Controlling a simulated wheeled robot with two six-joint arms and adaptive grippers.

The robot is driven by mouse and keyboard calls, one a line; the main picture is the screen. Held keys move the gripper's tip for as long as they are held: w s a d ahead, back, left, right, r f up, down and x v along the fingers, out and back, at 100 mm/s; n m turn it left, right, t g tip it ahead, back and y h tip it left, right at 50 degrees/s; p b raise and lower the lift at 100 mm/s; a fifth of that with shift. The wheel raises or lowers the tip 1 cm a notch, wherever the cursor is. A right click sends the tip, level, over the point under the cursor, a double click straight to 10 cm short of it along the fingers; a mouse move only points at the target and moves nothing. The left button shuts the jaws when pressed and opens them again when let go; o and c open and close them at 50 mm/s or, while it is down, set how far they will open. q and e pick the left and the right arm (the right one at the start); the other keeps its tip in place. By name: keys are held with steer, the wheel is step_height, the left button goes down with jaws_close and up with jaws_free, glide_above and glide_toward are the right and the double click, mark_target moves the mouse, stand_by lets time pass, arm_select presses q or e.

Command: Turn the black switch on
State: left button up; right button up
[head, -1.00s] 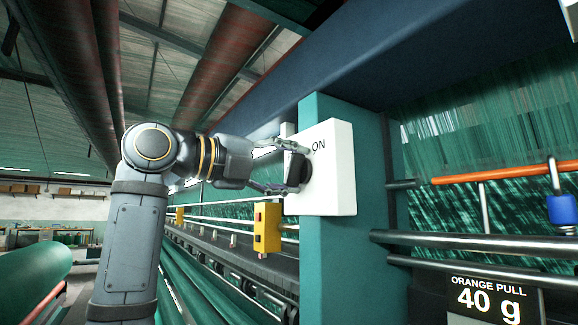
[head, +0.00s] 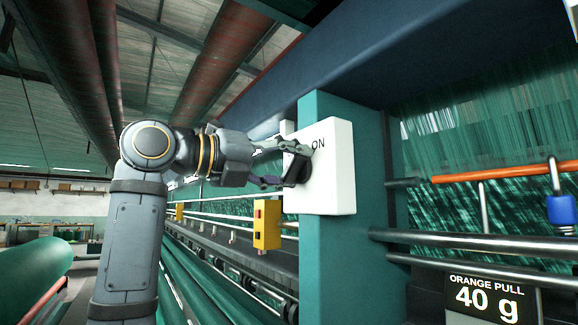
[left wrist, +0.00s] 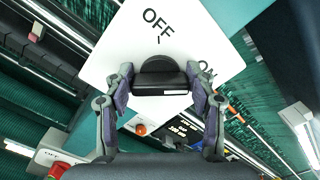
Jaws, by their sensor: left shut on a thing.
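The black switch (head: 304,168) is a knob with a raised bar handle on a white box (head: 336,180) fixed to a teal post. In the head view the handle leans with its top toward the printed ON. My left gripper (head: 291,166) is shut on the handle, one finger above and one below. In the left wrist view the black switch (left wrist: 160,79) sits between both fingertips of my left gripper (left wrist: 160,86). OFF is printed above it on the white box (left wrist: 205,38), and ON lies to the right, partly hidden by a finger. My right gripper is not in view.
A yellow box (head: 267,225) with a red button hangs left of the teal post (head: 325,265). Dark rails, an orange bar (head: 500,173) and a sign reading ORANGE PULL 40 g (head: 490,298) are at right. Green netting rolls lie at lower left.

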arm_select(q)
steer(key=o, duration=1.2)
steer(key=shift+c, duration=0.2)
steer(key=shift+a, duration=0.1)
steer(key=v, duration=1.1)
steer(key=shift+s+a, duration=0.25)
steer(key=shift+a, duration=0.05)
